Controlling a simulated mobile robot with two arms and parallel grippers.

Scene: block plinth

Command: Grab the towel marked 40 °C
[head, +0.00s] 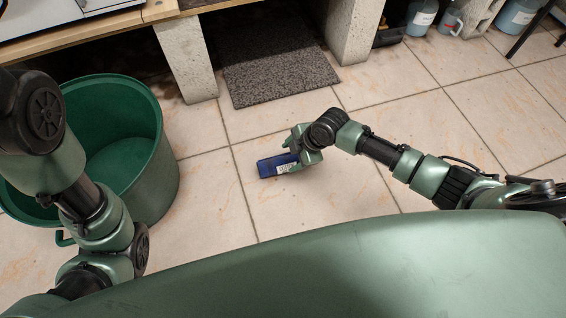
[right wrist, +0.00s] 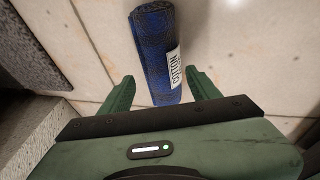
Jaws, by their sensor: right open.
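A rolled dark blue towel (head: 267,167) lies on the tiled floor in the middle of the head view. In the right wrist view the towel (right wrist: 154,50) has a white label (right wrist: 175,68) with dark lettering that looks like "COTTON"; I see no legible 40 °C mark. My right gripper (head: 289,157) is open at the towel's right end. In the right wrist view its two fingers (right wrist: 160,78) stand on either side of the towel's near end, with gaps visible. My left arm shows at the left, but its gripper is out of view.
A green tub (head: 150,165) stands on the left. A grey mat (head: 280,75) lies between concrete block supports (head: 187,70) under a wooden bench (head: 115,25). The floor around the towel is clear.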

